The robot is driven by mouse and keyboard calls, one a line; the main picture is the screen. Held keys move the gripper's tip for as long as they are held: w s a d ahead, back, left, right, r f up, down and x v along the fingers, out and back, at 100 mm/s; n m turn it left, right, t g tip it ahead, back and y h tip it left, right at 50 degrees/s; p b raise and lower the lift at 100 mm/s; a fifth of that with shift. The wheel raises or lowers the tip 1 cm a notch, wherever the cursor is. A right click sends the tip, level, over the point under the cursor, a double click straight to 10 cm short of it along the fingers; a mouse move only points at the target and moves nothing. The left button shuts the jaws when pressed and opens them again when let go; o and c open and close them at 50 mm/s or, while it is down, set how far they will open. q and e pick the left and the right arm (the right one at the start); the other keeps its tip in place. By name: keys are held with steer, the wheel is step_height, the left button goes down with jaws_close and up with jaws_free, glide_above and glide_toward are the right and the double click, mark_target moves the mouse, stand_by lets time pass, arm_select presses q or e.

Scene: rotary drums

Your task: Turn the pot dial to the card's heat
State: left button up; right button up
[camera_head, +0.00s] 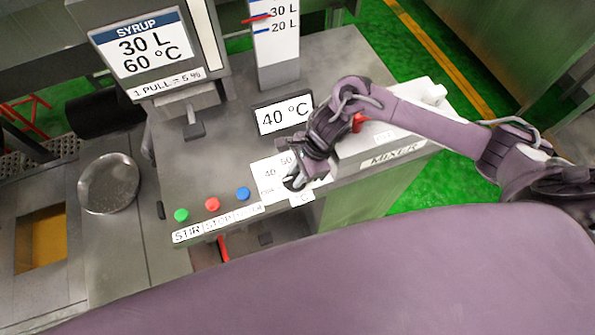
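The card (141,49) at the upper left reads SYRUP, 30 L, 60 °C. A small display (284,115) on the grey console reads 40 °C. The white dial plate (268,171) shows the marks 40 and 50; the rest of its scale is covered. My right gripper (294,183) is over the right part of the plate, at the dark dial. The gripper and wrist hide most of the dial, so I cannot tell whether the fingers are closed on it. My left gripper is not in view.
Green (181,214), red (212,204) and blue (243,193) buttons line the console's front edge, left of the dial. A level gauge (276,42) stands behind the display. A lever (194,129) hangs below the card. A round metal dish (109,184) is at left.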

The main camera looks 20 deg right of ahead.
jaws_close()
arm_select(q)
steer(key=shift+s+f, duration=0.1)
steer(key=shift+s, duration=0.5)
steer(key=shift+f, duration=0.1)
